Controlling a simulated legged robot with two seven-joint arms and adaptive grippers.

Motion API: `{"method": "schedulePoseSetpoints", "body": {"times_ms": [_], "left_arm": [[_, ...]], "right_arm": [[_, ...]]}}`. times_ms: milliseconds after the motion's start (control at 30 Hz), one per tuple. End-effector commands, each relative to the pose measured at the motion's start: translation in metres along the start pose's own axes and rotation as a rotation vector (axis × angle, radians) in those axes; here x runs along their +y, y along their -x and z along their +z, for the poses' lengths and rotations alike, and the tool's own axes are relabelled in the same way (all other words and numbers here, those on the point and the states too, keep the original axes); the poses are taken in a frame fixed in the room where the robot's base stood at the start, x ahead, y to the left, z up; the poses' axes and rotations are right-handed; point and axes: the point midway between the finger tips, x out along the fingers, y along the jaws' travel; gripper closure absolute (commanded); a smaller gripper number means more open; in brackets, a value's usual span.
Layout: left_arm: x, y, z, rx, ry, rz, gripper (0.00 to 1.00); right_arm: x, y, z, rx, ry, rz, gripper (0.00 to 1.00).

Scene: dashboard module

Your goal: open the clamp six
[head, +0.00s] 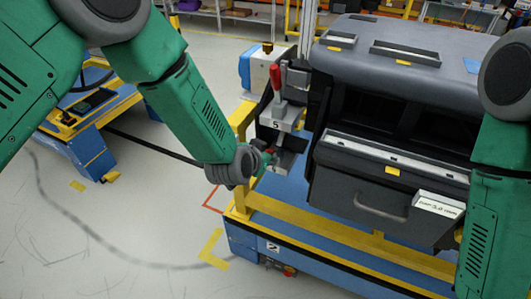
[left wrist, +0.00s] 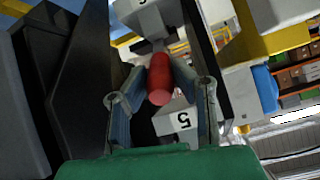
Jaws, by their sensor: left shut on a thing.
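A clamp with a 5 label (head: 277,125) is on the left side of the dashboard module, with its red handle (head: 276,80) upright. A second grey clamp (head: 284,162) sits just below it; no number on it is readable. My left gripper (head: 268,159) is at this lower clamp. In the left wrist view, the gripper's fingers (left wrist: 160,82) are shut around a red handle (left wrist: 160,80), which joins a grey block (left wrist: 145,16). The 5 label (left wrist: 183,120) shows upside down beyond it. My right gripper is out of view.
The grey dashboard module (head: 400,85) stands on a blue and yellow cart (head: 330,225), just right of the clamps. Another blue and yellow cart (head: 95,130) is at the left. Shelves stand behind.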

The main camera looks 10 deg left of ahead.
Motion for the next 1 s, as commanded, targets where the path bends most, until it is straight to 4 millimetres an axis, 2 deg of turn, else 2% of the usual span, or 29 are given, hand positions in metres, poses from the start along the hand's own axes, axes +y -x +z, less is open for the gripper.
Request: {"method": "schedulePoseSetpoints", "body": {"times_ms": [33,233,267,300,600,733,867,1000], "left_arm": [[-0.003,-0.001,-0.006,0.015,-0.001,-0.007,1.0],[-0.003,-0.002,-0.006,0.015,-0.001,-0.007,1.0],[-0.003,-0.002,-0.006,0.015,-0.001,-0.007,0.71],[-0.003,-0.002,-0.005,0.014,-0.001,-0.007,0.58],[-0.001,0.001,-0.003,0.008,-0.001,-0.004,0.58],[-0.001,0.009,-0.003,0.007,-0.001,-0.003,0.58],[-0.001,0.03,-0.002,0.006,-0.002,-0.002,0.58],[0.0,0.061,-0.002,0.005,-0.002,-0.002,0.58]], "right_arm": [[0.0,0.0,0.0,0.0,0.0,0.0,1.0],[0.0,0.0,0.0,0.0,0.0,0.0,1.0],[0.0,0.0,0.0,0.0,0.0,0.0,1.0],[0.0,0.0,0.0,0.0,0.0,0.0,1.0],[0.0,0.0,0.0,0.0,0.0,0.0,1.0],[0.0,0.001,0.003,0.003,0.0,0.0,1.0],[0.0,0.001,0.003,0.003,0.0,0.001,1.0],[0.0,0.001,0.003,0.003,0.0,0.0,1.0]]}}
